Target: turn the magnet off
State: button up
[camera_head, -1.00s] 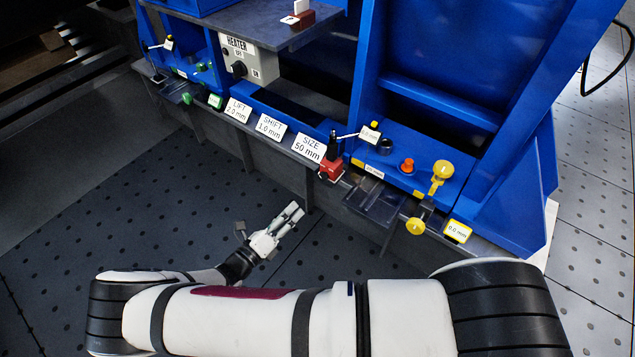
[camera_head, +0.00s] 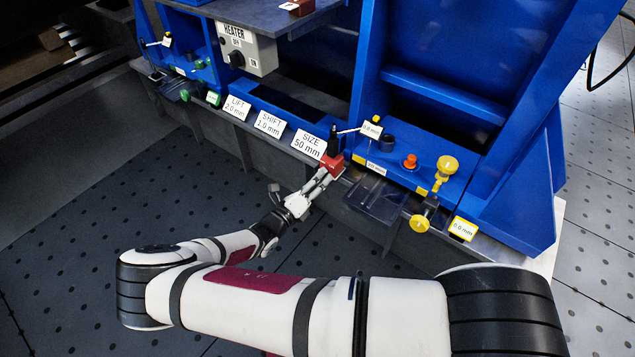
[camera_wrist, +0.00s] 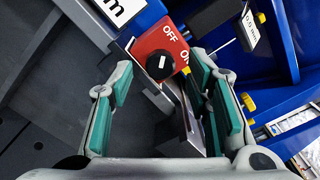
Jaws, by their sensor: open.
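The magnet is a small red block (camera_head: 333,163) on the front ledge of the blue machine, below a black post. In the wrist view its red face (camera_wrist: 160,54) bears a round black knob (camera_wrist: 159,66) with a white mark, and the words OFF and ON. The white mark lies upright on the knob; I cannot tell surely which word it points to. My gripper (camera_head: 322,181) is just in front of the red block in the head view. In the wrist view my gripper (camera_wrist: 157,85) is open, its teal-padded fingers either side below the knob, nothing between them held.
A SIZE 50 mm sign (camera_head: 309,143) stands left of the block. A dark tray (camera_head: 374,200) juts out to the right, with a yellow knob (camera_head: 419,223) beyond it. A heater switch box (camera_head: 246,50) sits further left. The floor in front is clear.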

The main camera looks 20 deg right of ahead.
jog(key=shift+w+d, duration=0.1)
jog(key=shift+d, duration=0.05)
grip_shut()
dwell(0.4)
jog(key=shift+m+p, duration=3.05)
jog(key=shift+m, duration=4.95)
